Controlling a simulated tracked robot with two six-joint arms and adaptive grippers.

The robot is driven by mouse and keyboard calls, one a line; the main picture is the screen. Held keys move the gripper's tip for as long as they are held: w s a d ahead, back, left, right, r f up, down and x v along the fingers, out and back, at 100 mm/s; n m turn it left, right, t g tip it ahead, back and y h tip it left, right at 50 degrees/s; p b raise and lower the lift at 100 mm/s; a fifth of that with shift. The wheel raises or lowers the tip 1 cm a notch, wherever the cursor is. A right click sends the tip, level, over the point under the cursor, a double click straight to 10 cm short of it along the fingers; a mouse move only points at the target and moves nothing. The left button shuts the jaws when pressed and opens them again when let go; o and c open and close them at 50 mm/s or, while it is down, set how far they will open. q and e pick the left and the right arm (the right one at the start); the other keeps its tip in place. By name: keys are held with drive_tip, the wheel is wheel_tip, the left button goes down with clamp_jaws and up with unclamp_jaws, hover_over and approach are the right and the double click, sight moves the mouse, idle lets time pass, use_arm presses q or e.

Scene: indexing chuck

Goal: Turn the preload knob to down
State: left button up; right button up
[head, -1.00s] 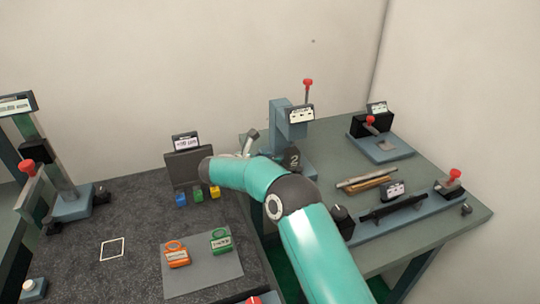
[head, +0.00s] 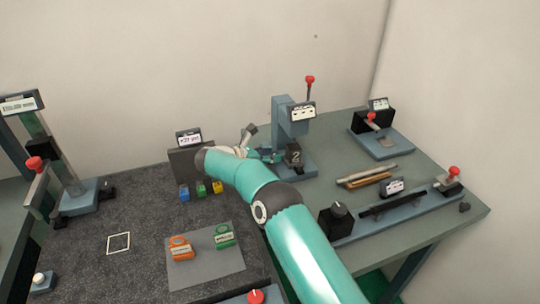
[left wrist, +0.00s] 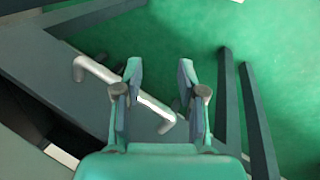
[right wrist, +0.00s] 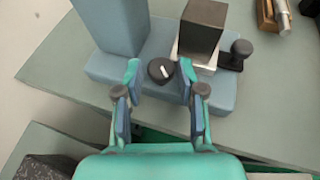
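A small round black knob (right wrist: 160,72) with a short white mark sits on the blue-grey base (right wrist: 112,70) of the press-like stand, in the right wrist view. The mark runs slantwise on the knob's right part. My right gripper (right wrist: 160,66) is open, its fingertips on either side of the knob with a visible gap; whether they reach down to it I cannot tell. In the head view my right gripper (head: 266,155) is beside the stand (head: 290,122), and the knob is not clearly seen. My left gripper (left wrist: 158,65) is open and empty, over green floor and a grey bar handle (left wrist: 153,106).
A black block (right wrist: 203,25) stands close right of the knob, with a dark round-topped post (right wrist: 240,50) beyond it. Another black knob (head: 338,209) with a white mark is on the right table's front. Green and orange tagged pieces lie on a grey mat (head: 208,276).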

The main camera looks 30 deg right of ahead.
drive_tip(key=w+v, duration=0.1)
drive_tip(key=v, duration=1.1)
drive_tip(key=shift+s, duration=0.4)
drive_tip(key=f+n+t, duration=0.1)
drive_tip(key=s+a+f+n+t, duration=0.1)
drive_tip(key=a+f+n+t+b, duration=0.1)
drive_tip(key=shift+s+f+y, duration=0.1)
drive_tip(key=shift+s+y, duration=0.2)
drive_tip(key=shift+y, duration=0.1)
drive_tip(key=shift+s+r+n+t+y+b, duration=0.5)
drive_tip(key=shift+s+r+n+t+b, duration=0.65)
drive_tip(key=shift+s+r, duration=1.35)
drive_tip(key=shift+m, duration=0.35)
drive_tip(key=x, duration=0.5)
drive_tip(key=b+x, duration=0.1)
drive_tip(key=x, duration=0.5)
drive_tip(key=b+x, duration=0.1)
drive_tip(key=x, duration=0.4)
drive_tip(key=shift+s+d+f, duration=0.1)
drive_tip(key=shift+s+d, duration=0.15)
drive_tip(key=shift+d, duration=0.05)
